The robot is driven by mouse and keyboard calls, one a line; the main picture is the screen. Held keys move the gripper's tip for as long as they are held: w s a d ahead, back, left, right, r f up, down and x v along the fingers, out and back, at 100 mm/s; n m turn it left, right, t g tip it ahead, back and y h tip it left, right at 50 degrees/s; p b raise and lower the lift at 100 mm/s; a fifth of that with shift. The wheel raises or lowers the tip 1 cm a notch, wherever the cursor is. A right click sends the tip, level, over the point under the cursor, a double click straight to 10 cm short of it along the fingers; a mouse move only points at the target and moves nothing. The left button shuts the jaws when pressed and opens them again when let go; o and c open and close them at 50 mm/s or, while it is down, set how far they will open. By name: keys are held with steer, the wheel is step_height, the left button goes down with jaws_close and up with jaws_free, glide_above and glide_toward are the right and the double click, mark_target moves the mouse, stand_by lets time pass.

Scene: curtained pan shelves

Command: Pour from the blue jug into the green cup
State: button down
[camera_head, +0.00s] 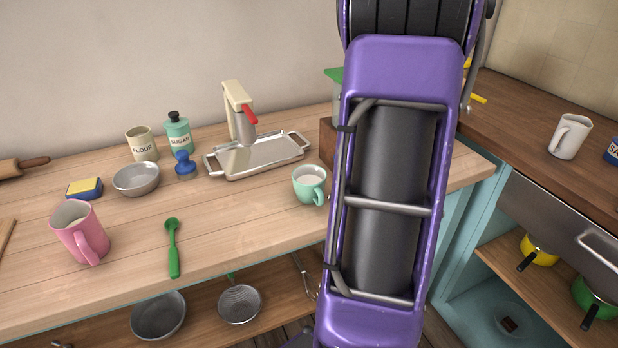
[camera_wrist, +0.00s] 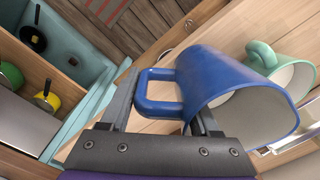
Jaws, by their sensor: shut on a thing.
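The blue jug (camera_wrist: 214,78) is in my gripper (camera_wrist: 161,106) in the wrist view, its handle between the fingers. Its open mouth faces right and down in that picture, showing a pale inside; I cannot tell whether anything flows from it. The mint-green cup (camera_head: 309,186) stands upright on the counter with a pale inside. In the wrist view the green cup (camera_wrist: 262,54) shows just beyond the jug, partly covered by it; I cannot tell whether they touch. In the head view my arm hides the gripper and jug.
A metal tray (camera_head: 262,158) with a cream-and-red dispenser (camera_head: 240,110) stands behind the cup. A brown block (camera_head: 328,140) is partly behind my arm.

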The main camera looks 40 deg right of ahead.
steer(key=shift+r, duration=0.1)
steer(key=shift+r+p, duration=1.25)
steer(key=shift+r, duration=0.25)
steer(key=shift+s+f, duration=0.1)
